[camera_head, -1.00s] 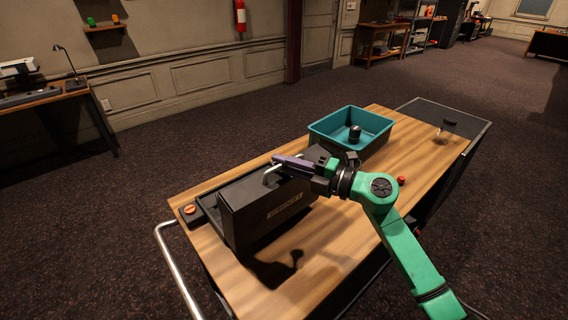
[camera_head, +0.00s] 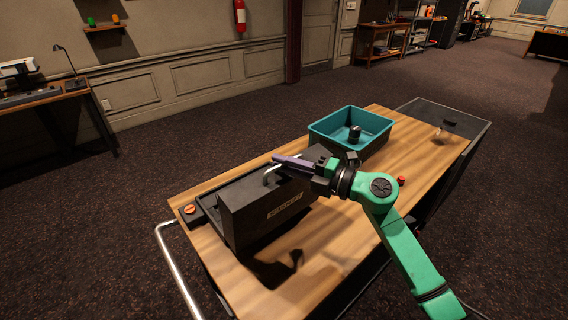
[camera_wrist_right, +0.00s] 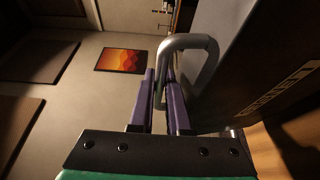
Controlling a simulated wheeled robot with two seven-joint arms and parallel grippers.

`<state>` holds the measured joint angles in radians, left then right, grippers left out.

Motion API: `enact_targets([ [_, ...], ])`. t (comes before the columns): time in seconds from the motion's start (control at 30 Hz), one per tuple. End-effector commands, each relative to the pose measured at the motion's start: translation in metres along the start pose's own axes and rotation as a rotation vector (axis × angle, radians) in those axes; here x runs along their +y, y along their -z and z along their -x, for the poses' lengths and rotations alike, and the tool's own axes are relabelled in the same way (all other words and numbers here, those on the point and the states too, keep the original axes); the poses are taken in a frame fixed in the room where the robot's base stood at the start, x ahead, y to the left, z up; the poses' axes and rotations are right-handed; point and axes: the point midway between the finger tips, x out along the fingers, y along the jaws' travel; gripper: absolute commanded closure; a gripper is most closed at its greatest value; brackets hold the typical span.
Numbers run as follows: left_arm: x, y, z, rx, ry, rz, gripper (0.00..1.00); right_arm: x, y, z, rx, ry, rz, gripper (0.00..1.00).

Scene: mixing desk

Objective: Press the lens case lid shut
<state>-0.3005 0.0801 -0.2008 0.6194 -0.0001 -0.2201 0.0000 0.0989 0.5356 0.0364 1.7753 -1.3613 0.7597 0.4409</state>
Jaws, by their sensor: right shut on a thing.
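The black lens case (camera_head: 208,204) sits at the left part of the wooden table. Its lid (camera_head: 250,220) stands raised, with its labelled face toward me, and hides most of the case's inside. A grey metal handle (camera_head: 270,174) is on the lid; it also shows in the right wrist view (camera_wrist_right: 205,50). My right gripper (camera_head: 280,161), with purple fingers, is shut on one leg of the handle; its fingers (camera_wrist_right: 163,85) lie on both sides of that leg. My left gripper is not in view.
A teal bin (camera_head: 330,137) holding a dark cylindrical thing (camera_head: 354,134) stands behind my right gripper. A red button (camera_head: 401,181) is on the table to the right. A black box with an orange-red knob (camera_head: 190,209) is at the left corner. The front tabletop (camera_head: 330,258) is clear.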

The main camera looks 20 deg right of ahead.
Motion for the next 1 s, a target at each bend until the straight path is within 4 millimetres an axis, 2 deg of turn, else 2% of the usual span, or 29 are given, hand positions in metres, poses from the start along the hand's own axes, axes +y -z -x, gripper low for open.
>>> enact_targets([
  [0.17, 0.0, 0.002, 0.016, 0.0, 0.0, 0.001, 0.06, 0.006, -0.002, -0.005, 0.001, 0.026, -0.011, 1.0],
  [0.27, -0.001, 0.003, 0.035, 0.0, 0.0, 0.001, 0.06, 0.013, -0.006, -0.013, 0.001, 0.059, -0.022, 1.0],
  [0.43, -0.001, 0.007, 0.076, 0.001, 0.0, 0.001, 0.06, 0.023, -0.015, -0.033, 0.0, 0.149, -0.057, 1.0],
  [0.57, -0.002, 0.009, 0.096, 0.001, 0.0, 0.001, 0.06, 0.023, -0.024, -0.054, 0.001, 0.236, -0.092, 1.0],
  [0.67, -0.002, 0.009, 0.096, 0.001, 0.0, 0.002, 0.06, 0.016, -0.03, -0.072, 0.002, 0.231, -0.096, 1.0],
  [0.8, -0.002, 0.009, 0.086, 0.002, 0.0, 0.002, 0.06, 0.01, -0.039, -0.094, 0.001, 0.228, -0.093, 1.0],
  [1.0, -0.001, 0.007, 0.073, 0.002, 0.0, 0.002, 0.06, 0.005, -0.049, -0.117, 0.001, 0.227, -0.094, 1.0],
])
